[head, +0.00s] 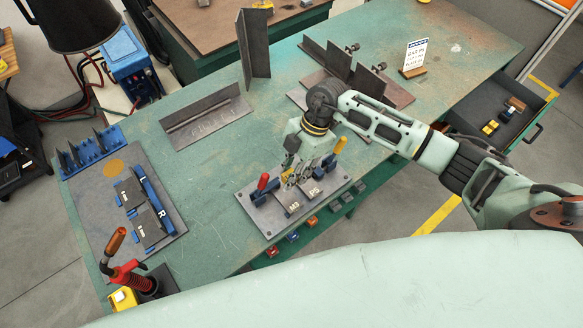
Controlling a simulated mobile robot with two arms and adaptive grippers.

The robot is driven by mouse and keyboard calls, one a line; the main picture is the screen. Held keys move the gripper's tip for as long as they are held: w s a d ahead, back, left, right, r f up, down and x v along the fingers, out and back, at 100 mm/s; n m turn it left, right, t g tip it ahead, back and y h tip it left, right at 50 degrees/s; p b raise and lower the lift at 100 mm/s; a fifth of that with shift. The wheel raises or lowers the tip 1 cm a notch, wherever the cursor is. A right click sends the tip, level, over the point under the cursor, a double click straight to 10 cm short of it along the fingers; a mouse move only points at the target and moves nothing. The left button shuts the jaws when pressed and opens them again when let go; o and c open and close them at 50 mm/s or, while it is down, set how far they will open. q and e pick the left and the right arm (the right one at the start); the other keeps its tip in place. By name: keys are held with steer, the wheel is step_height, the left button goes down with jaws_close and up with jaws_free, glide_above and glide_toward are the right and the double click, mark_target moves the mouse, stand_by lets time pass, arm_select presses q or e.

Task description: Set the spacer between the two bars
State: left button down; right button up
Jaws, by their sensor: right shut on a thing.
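A grey fixture plate (252,208) lies on the green bench, carrying two dark metal bars side by side, one marked M3 (291,204) and one marked P5 (313,189). A red-handled clamp (263,184) stands at its left and a yellow-handled clamp (339,146) at its right. My right gripper (296,173) points down just over the far ends of the bars. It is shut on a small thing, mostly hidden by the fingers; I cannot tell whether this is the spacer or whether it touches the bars. My left gripper is out of view.
A grey board (106,183) with blocks marked L and R lies at the left. Upright metal plates (254,45) and angle pieces (207,116) stand behind. A small sign (415,57) stands at back right. Bench space left of the fixture is clear.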

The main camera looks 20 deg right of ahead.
steer(key=shift+f+b, duration=2)
steer(key=shift+f, duration=0.2)
steer(key=shift+f+b, duration=0.5)
steer(key=shift+f, duration=0.4)
steer(key=shift+f, duration=0.6)
steer(key=o, duration=1.2)
steer(key=v, duration=1.2)
steer(key=shift+a, duration=0.1)
